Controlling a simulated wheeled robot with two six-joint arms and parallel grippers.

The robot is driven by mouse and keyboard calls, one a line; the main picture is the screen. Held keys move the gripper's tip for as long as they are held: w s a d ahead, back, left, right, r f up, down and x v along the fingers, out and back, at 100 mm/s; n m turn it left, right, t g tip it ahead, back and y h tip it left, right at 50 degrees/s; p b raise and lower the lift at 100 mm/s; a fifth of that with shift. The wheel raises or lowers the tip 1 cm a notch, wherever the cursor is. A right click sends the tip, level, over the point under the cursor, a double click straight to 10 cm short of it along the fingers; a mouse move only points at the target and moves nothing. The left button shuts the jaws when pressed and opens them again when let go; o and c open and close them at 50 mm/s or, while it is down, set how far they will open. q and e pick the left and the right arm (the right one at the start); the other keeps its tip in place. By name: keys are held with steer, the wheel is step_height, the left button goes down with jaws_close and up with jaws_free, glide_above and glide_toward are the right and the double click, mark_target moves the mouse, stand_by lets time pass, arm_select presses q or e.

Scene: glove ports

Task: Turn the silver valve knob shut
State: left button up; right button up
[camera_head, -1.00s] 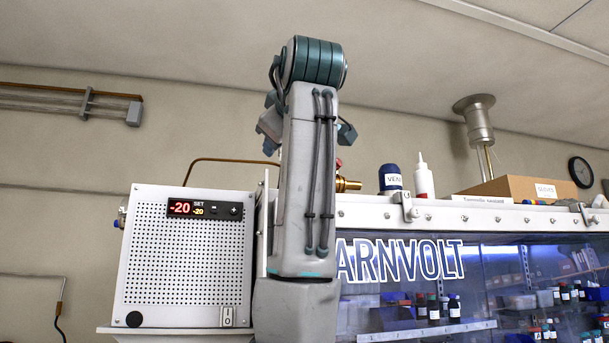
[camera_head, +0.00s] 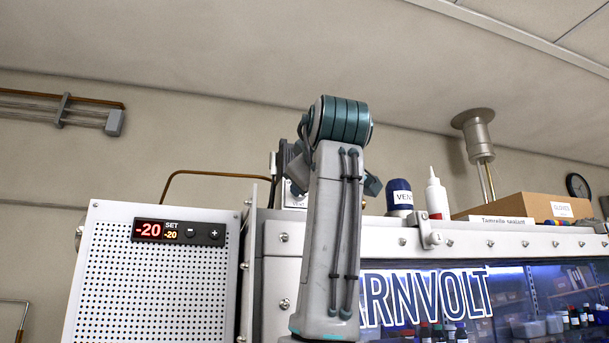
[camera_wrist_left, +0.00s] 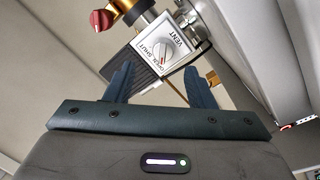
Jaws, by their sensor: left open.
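The silver valve knob (camera_wrist_left: 160,52) is small and round with a red mark. It sits on a white square plate (camera_wrist_left: 178,47) lettered OPEN, SHUT and VENT. I see no contact. In the head view my left arm hides most of its gripper.
A red knob (camera_wrist_left: 101,20) on a brass fitting (camera_wrist_left: 130,10) is near the plate. A perforated cooler box (camera_head: 150,285) stands left. A blue-capped vent bottle (camera_head: 399,196), a white squeeze bottle (camera_head: 436,196) and a cardboard box (camera_head: 525,206) sit on the glovebox top.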

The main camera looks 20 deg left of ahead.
arm_select(q)
steer(key=p+x, duration=0.1)
steer(key=x, duration=0.3)
steer(key=shift+a, duration=0.15)
steer(key=shift+f+p+x, duration=0.2)
steer(key=shift+p+x, duration=0.25)
steer(key=shift+x, duration=0.6)
steer(key=shift+s, duration=0.1)
steer(key=shift+s+d+r, duration=0.1)
steer(key=shift+s+d, duration=0.15)
steer(key=shift+c, duration=0.2)
steer(key=shift+w+a, duration=0.1)
steer(key=c, duration=0.7)
steer(key=shift+c, duration=1.1)
arm_select(e)
steer(key=r, duration=0.1)
steer(key=w+r, duration=0.1)
steer(key=shift+w+a+r, duration=0.1)
steer(key=shift+a+r, duration=0.25)
steer(key=shift+a, duration=0.05)
